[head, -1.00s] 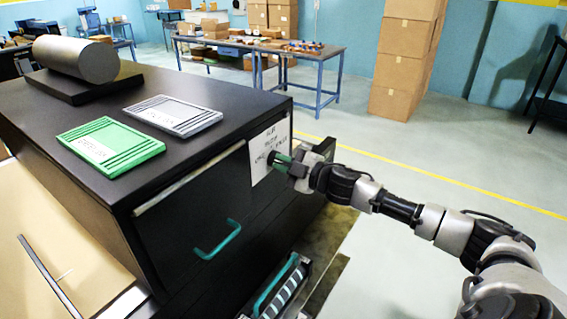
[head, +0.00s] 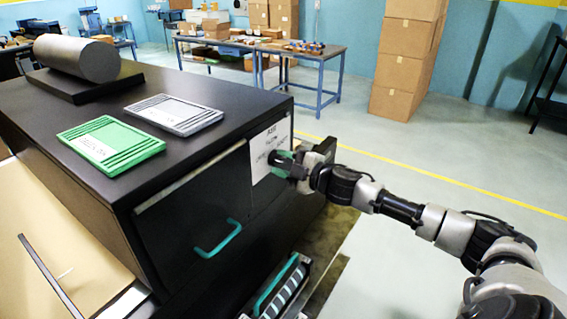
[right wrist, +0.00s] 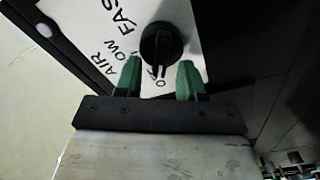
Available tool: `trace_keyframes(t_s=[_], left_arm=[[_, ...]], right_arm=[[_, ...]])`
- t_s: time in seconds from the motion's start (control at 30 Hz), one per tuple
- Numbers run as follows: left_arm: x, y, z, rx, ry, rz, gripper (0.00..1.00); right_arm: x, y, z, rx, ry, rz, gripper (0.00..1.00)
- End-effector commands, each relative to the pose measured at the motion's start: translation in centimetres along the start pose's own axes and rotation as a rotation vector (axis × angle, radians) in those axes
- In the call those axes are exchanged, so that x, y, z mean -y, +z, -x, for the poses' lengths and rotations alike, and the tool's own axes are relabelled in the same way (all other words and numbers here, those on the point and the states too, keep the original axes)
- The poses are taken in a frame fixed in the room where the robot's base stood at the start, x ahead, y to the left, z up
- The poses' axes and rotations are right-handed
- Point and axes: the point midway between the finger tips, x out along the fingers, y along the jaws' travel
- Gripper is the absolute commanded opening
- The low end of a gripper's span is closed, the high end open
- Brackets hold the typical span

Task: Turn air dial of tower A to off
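The air dial (right wrist: 160,42) is a round black knob on a white label (right wrist: 190,18) with printed words including AIR and FAS. In the right wrist view its raised grip runs down the picture toward a partly hidden word starting with O. My right gripper (right wrist: 160,72) has two green fingers spread apart on either side of the dial's lower end, with gaps showing. In the head view the right gripper (head: 283,160) is at the label (head: 262,150) on the black cabinet's side, largely covering the dial. My left gripper is not in view.
The black cabinet (head: 190,72) carries a green tray (head: 110,146), a grey tray (head: 172,114) and a grey roll (head: 75,58). A teal handle (head: 218,240) sticks out of its front. Open floor (head: 430,155) lies to the right.

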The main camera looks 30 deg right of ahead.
Motion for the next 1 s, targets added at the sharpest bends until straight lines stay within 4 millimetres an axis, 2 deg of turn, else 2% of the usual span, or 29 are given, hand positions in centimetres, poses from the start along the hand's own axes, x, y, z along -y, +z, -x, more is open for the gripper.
trace_keyframes(t_s=[0.37,0.77,1.0], left_arm=[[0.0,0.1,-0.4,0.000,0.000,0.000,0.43],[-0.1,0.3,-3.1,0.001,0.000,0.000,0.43],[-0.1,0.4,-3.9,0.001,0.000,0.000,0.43]], right_arm=[[0.2,0.2,0.6,0.002,-0.001,-0.002,0.39],[0.5,0.2,5.6,0.002,-0.005,0.000,0.39],[0.4,0.2,8.0,0.003,-0.004,-0.002,0.39]])
